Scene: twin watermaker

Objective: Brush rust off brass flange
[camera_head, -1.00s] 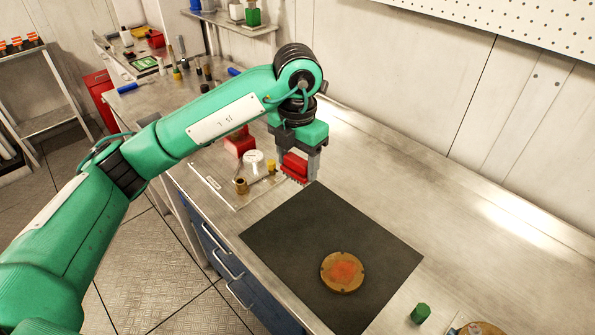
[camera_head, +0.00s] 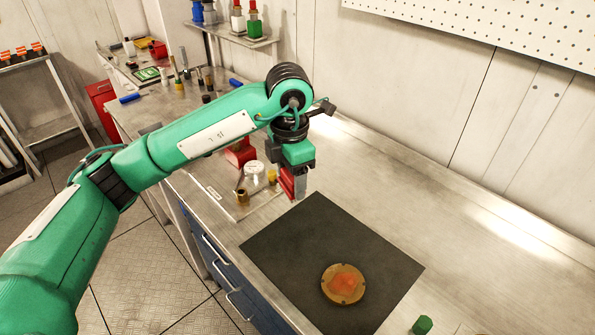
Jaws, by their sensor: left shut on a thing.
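The brass flange (camera_head: 328,291) is a round disc lying flat on a dark mat (camera_head: 285,245) on the steel bench. An orange-red rust patch (camera_head: 345,282) covers its middle. My left gripper (camera_head: 294,190) is above the bench, just beyond the far left corner of the mat. It is shut on a red brush (camera_head: 287,181), partly hidden by the gripper. The brush is well apart from the flange. My right gripper is not in view.
A tray (camera_head: 213,191) with small brass and yellow parts and a white-lidded jar (camera_head: 254,170) stands left of the gripper, near a red block (camera_head: 240,155). A green cap (camera_head: 422,325) is at the lower right.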

